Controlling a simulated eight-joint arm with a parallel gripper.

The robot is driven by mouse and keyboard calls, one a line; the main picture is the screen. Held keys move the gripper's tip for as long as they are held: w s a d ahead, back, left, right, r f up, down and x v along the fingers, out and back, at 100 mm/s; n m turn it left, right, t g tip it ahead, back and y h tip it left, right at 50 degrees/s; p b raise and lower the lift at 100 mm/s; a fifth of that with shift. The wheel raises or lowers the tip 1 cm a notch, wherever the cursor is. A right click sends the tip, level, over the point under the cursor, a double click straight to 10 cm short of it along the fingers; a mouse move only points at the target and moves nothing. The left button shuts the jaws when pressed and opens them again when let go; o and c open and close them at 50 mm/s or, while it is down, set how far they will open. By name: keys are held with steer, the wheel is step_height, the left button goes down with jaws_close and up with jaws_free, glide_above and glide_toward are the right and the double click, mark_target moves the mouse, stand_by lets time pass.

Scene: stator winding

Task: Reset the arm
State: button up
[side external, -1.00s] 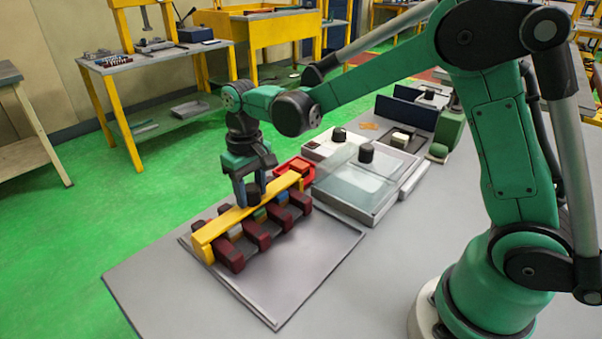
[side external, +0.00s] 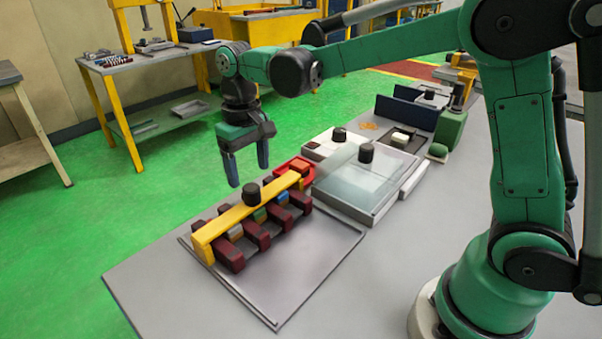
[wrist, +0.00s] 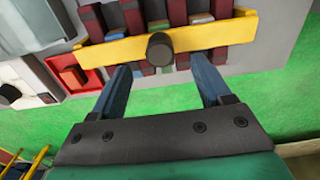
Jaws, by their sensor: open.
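My gripper (side external: 248,176) is open and empty, with two blue fingers pointing down. It hangs above and behind the yellow bar (side external: 218,226) with the black knob (side external: 251,194). The bar lies across the dark red stator teeth (side external: 232,258), with coloured pieces in the slots between them. In the wrist view, my fingers (wrist: 165,82) are spread wide, with the black knob (wrist: 160,49) beyond them and between their lines. The yellow bar (wrist: 105,53) crosses the top of that view.
The stator stands on a grey tray (side external: 300,290) on the grey table. A red bin (side external: 293,168) and a clear-lidded box (side external: 365,185) with a black knob stand to its right. Green floor (side external: 120,215) shows beyond the table. The tray's front part is bare.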

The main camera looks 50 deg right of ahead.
steer(key=shift+r, duration=0.5)
steer(key=shift+s, duration=0.1)
steer(key=shift+s+d+r, duration=0.1)
steer(key=shift+s+r, duration=0.15)
steer(key=s+d+t, duration=0.3)
steer(key=s+t, duration=0.4)
steer(key=s, duration=0.3)
steer(key=shift+s+d+r, duration=0.15)
steer(key=shift+s+d, duration=0.1)
steer(key=shift+s, duration=0.05)
stand_by(0.8)
